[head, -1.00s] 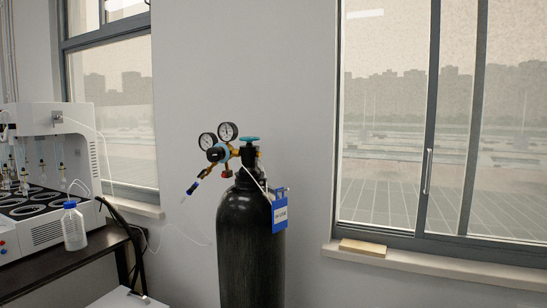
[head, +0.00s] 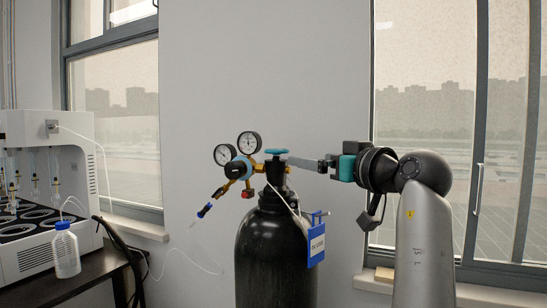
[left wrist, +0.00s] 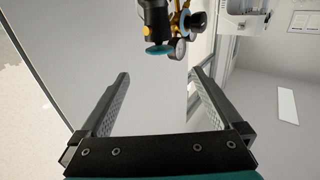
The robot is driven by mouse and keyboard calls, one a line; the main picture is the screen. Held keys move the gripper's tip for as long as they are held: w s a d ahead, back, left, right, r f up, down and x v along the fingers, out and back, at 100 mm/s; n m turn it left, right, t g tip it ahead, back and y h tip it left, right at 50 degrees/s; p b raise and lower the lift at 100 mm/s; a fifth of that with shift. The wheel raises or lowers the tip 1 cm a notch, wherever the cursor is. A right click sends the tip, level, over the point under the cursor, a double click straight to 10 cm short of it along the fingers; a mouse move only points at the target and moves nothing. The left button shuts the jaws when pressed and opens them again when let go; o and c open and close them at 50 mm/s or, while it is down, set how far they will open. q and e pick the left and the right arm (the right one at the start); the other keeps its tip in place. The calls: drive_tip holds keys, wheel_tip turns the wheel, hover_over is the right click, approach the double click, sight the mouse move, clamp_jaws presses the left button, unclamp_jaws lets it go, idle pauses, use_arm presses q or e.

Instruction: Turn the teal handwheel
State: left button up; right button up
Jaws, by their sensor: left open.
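The teal handwheel (head: 276,152) sits on top of the valve of a black gas cylinder (head: 272,250). My left gripper (head: 290,160) reaches it from the right in the head view, with its fingers pointing left and the tips close to the wheel. In the left wrist view the picture is upside down. There the gripper (left wrist: 160,73) is open and empty, with its fingers wide apart. The handwheel (left wrist: 158,49) shows just beyond the tips, roughly centred between them. I cannot tell whether a finger touches it. My right gripper is not in view.
Two gauges (head: 237,149) and the brass regulator stand just left of the handwheel. A blue tag (head: 316,242) hangs on the cylinder. A white distiller (head: 50,190) and a bottle (head: 66,252) stand on a dark bench at left. Wall and windows lie behind.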

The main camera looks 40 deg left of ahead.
use_arm(q)
approach(278, 154)
drive_tip(key=x, duration=0.8)
drive_tip(key=shift+w+a+p, duration=0.1)
drive_tip(key=shift+a+p, duration=0.05)
drive_tip(key=shift+p, duration=0.2)
drive_tip(key=shift+w+a, duration=0.1)
drive_tip(key=shift+a, duration=0.05)
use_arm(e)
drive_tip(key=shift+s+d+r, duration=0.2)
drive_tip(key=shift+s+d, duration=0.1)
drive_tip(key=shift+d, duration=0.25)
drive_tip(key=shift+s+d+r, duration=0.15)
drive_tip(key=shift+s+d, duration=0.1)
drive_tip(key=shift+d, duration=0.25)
use_arm(q)
drive_tip(key=c, duration=1.2)
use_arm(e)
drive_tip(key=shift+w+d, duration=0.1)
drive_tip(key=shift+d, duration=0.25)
